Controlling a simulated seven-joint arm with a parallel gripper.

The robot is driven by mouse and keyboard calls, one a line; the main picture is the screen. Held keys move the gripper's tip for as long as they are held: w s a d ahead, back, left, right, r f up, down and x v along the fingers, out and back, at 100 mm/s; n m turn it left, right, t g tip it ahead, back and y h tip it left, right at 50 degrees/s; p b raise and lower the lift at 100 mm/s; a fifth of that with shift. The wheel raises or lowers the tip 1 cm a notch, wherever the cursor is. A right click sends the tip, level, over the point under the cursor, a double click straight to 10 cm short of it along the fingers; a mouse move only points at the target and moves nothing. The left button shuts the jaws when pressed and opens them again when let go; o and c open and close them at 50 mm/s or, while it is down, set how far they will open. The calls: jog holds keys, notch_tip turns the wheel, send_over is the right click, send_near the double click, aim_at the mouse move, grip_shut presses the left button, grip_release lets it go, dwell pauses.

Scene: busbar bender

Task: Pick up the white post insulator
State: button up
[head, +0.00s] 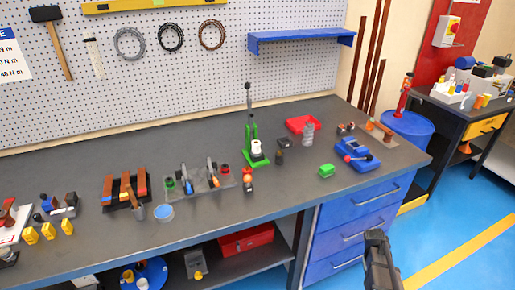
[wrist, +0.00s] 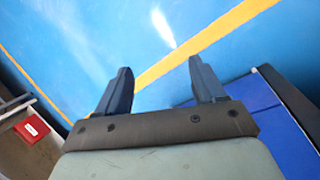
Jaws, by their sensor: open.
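A small white cylindrical piece (head: 256,148), which looks like the white post insulator, stands at the green hand press (head: 250,130) in the middle of the bench. It is too small to tell whether it sits on the press or just in front of it. A grey ribbed piece (head: 308,133) stands to its right, by the red tray. My gripper (head: 376,238) is in front of the bench, right of the blue drawers and well away from the white piece. In the wrist view my gripper (wrist: 160,68) is open and empty above the blue floor.
On the bench (head: 95,160) are a red tray (head: 301,123), a green block (head: 327,171), a blue tool (head: 357,155) and tool racks at left. A blue drawer unit (head: 350,235) stands below. The bench front between the green block and drawers' edge is clear.

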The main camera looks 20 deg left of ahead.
jog(key=w+a+r+t+h, duration=0.1)
jog(key=w+r, duration=0.7)
jog(key=r, duration=0.3)
jog(key=w+a+r+t+h, duration=0.1)
jog(key=w+r+t, duration=0.1)
jog(key=w+r, duration=0.75)
jog(key=w+r+t+h, duration=0.1)
jog(key=w+r, duration=0.6)
jog(key=r, duration=0.6)
notch_tip(320, 180, up, 14)
jog(key=r+n+y, duration=0.1)
jog(key=n+y, duration=0.8)
jog(key=y, duration=0.2)
send_over(257, 142)
jog(key=s+d, duration=0.3)
jog(key=d, duration=0.2)
jog(key=x, duration=0.8)
jog(key=shift+w+a+f, duration=0.2)
jog(key=shift+a+f, duration=0.1)
jog(key=shift+a+x, duration=0.15)
jog(key=shift+x, duration=1.2)
jog(key=shift+a+x, duration=0.1)
jog(key=shift+x, duration=1.2)
jog(key=shift+r, duration=0.1)
